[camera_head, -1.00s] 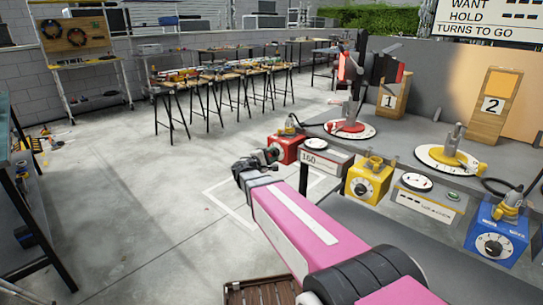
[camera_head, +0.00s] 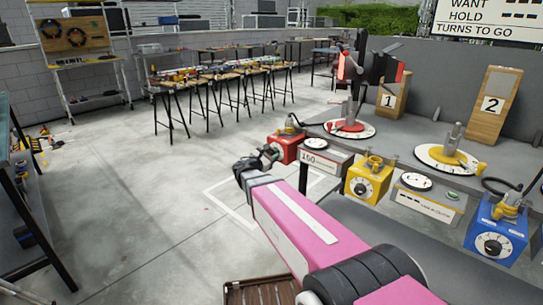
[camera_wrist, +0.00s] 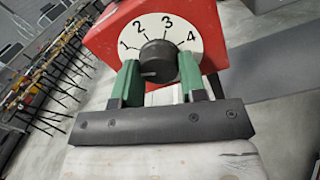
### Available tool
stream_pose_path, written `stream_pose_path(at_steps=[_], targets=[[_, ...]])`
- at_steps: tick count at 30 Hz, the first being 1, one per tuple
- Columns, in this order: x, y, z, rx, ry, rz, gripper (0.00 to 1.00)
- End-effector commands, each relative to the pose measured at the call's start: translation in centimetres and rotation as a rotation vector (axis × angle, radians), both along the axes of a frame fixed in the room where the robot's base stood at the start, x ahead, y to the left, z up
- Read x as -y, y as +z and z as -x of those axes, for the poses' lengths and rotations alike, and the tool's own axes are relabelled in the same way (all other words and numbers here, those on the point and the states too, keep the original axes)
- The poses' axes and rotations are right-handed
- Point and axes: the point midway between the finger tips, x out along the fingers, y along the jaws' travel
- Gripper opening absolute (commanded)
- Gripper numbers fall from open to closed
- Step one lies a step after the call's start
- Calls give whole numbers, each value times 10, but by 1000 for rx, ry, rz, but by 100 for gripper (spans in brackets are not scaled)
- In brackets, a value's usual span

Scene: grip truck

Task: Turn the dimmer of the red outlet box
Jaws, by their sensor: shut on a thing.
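The red outlet box (camera_head: 284,147) stands at the left front of the grey bench, and it fills the top of the wrist view (camera_wrist: 215,22). Its white dial face (camera_wrist: 178,27) reads 1 to 4 around a black dimmer knob (camera_wrist: 157,62). My gripper (camera_wrist: 160,82) has green fingers on either side of the knob and is shut on it. A pale mark on the knob points left, below the 1. In the head view my gripper (camera_head: 268,155) reaches the box's front, and the knob is hidden there.
A yellow box (camera_head: 368,181) and a blue box (camera_head: 497,236) with similar dials stand to the right. A meter reading 160 (camera_head: 320,158) is beside the red box.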

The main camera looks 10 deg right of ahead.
Motion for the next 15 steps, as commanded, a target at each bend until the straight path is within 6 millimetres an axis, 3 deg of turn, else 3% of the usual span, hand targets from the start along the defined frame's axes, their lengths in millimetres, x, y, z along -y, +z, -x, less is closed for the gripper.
stream_pose_path(at_steps=[15], targets=[[0, -1, 0, -144, 2, 99, 15]])
